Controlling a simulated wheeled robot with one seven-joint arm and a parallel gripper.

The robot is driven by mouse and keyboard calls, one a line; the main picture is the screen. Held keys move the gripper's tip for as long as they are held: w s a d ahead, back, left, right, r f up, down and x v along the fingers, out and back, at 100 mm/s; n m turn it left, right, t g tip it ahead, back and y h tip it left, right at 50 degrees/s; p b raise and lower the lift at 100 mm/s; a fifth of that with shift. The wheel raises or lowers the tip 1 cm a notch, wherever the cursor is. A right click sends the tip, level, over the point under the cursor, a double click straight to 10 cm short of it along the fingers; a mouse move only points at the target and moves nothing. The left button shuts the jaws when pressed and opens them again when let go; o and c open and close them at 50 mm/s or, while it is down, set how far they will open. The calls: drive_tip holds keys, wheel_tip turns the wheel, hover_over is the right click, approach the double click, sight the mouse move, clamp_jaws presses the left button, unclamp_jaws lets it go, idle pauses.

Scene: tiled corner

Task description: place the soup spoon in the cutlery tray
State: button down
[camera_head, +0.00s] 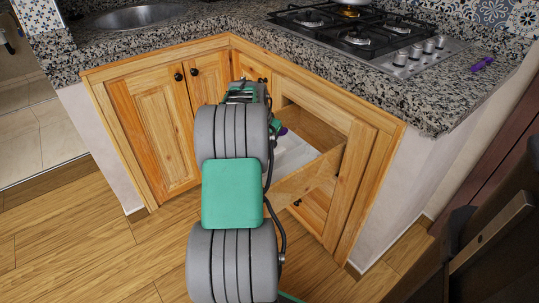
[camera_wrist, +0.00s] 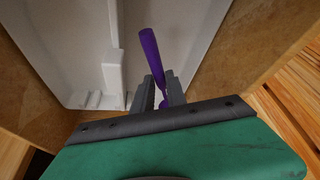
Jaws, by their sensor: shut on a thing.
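In the wrist view my gripper (camera_wrist: 158,90) is shut on a purple utensil, the soup spoon (camera_wrist: 149,44). Its long handle sticks out beyond the fingertips, and its lower part shows between and behind the fingers. The white cutlery tray (camera_wrist: 72,45) lies inside the open drawer, with the spoon over it; I cannot tell whether they touch. In the head view the tray (camera_head: 292,153) shows partly, as a pale patch in the drawer. A bit of purple shows beside my arm, which mostly hides the gripper.
The wooden drawer (camera_head: 318,174) is pulled out from the corner cabinet below the granite counter. A gas hob (camera_head: 371,38) and another purple object (camera_head: 482,64) are on the counter. A sink (camera_head: 133,17) is at left. A dark chair-like object (camera_head: 490,235) stands at lower right.

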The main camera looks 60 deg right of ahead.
wheel_tip(320, 180, down, 5)
drive_tip(key=shift+r+b, duration=0.15)
drive_tip(key=shift+b, duration=0.5)
drive_tip(key=shift+f, duration=0.2)
drive_tip(key=c, duration=1.6)
unclamp_jaws()
drive_tip(key=shift+r, duration=0.1)
drive_tip(key=shift+r, duration=0.2)
drive_tip(key=p+v, duration=0.4)
drive_tip(key=v, duration=0.8)
